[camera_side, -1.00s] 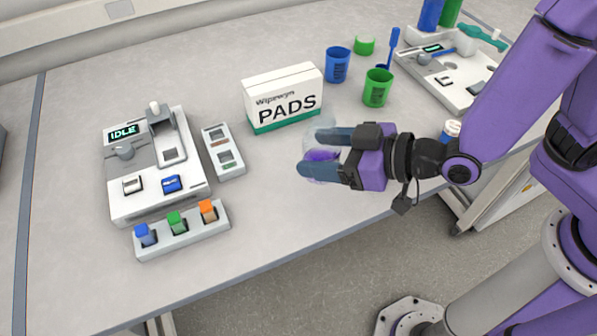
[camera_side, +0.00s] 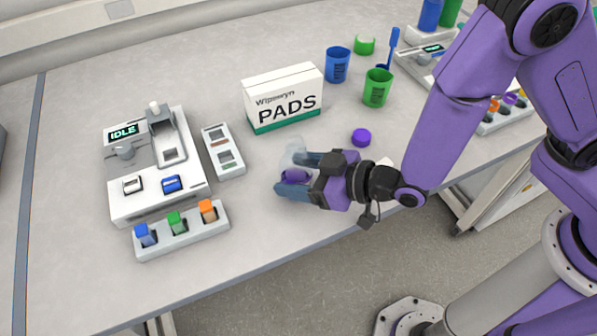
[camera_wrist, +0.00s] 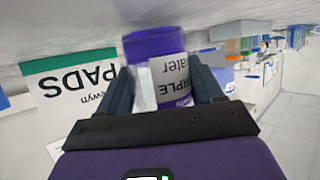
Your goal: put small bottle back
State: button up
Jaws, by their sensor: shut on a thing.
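My gripper (camera_side: 289,174) is shut on a clear bottle (camera_side: 295,177) with purple contents, above or at the table left of the purple cap. In the wrist view the bottle (camera_wrist: 157,48) stands between the two fingers, with a white label reading partly "PURPLE water". That view is upside down, and the bottle looks roughly upright. A loose purple cap (camera_side: 361,137) lies on the table behind my gripper. I cannot tell whether the bottle's base touches the table.
A white box of pads (camera_side: 284,98) stands behind my gripper. A device reading IDLE (camera_side: 150,180), a small two-slot block (camera_side: 223,150) and a rack (camera_side: 180,232) with blue, green and orange caps are at left. Blue (camera_side: 338,65) and green (camera_side: 377,88) cups stand behind.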

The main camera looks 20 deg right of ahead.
jog(key=shift+f, duration=0.2)
jog(key=o, duration=1.2)
jog(key=v, duration=0.5)
jog(key=shift+d+r, duration=0.2)
jog(key=shift+d, duration=0.2)
jog(key=shift+v, duration=5.85)
jog(key=shift+s+f, duration=0.1)
